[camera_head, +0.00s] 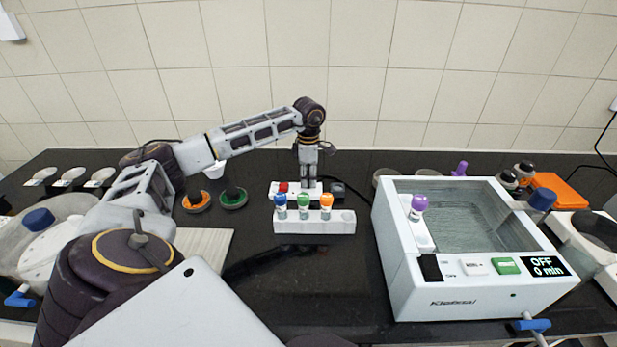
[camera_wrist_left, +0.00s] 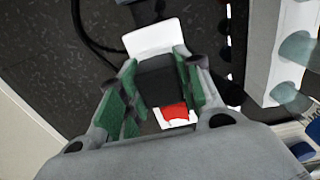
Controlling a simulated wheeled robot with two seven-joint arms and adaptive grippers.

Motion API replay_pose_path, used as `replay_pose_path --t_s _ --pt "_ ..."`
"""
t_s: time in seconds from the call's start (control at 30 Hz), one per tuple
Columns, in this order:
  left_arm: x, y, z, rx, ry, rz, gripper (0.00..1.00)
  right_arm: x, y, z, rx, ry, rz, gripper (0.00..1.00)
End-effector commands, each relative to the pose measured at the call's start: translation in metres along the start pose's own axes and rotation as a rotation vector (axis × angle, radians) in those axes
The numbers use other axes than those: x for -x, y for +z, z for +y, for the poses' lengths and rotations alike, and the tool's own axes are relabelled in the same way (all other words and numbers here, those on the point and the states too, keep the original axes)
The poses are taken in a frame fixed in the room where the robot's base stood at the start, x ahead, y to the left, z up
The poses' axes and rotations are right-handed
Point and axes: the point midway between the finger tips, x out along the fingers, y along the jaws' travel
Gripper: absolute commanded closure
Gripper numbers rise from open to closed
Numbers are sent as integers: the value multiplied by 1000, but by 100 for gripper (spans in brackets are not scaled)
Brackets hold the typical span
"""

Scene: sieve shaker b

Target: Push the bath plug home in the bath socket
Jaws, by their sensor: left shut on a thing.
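The bath socket (camera_head: 281,195) is a low white block with a red switch, behind the tube rack in the head view. In the left wrist view its white end (camera_wrist_left: 153,36) and red switch (camera_wrist_left: 174,112) show on either side of the plug. My left gripper (camera_head: 308,178) points straight down over the socket. Its green-padded fingers (camera_wrist_left: 157,88) are shut on the bath plug (camera_wrist_left: 156,80), a dark block. The plug is over the socket's middle; its underside is hidden, so I cannot tell how deep it sits. My right gripper is not in view.
A white rack (camera_head: 315,222) with several capped tubes stands close in front of the socket. A dark block (camera_head: 340,191) lies off the socket's right end. A black cable (camera_wrist_left: 88,32) curves beside it. The water bath (camera_head: 475,285), reading OFF, stands right.

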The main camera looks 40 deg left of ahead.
Motion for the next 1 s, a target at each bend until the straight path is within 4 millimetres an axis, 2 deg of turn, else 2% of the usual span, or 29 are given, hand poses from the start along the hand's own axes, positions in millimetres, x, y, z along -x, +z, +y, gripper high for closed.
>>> replay_pose_path --t_s 0.2,0.23,0.43,0.67,1.0 --pt "-3 0 0 0 0 0 100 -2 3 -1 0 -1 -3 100" --pt "-3 0 0 0 1 -1 64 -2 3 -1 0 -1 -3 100" --pt "-2 0 0 0 1 -1 40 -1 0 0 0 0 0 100" --pt "-3 0 0 0 0 0 40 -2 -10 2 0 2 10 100" --pt "9 0 0 0 0 0 40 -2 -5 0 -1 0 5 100"
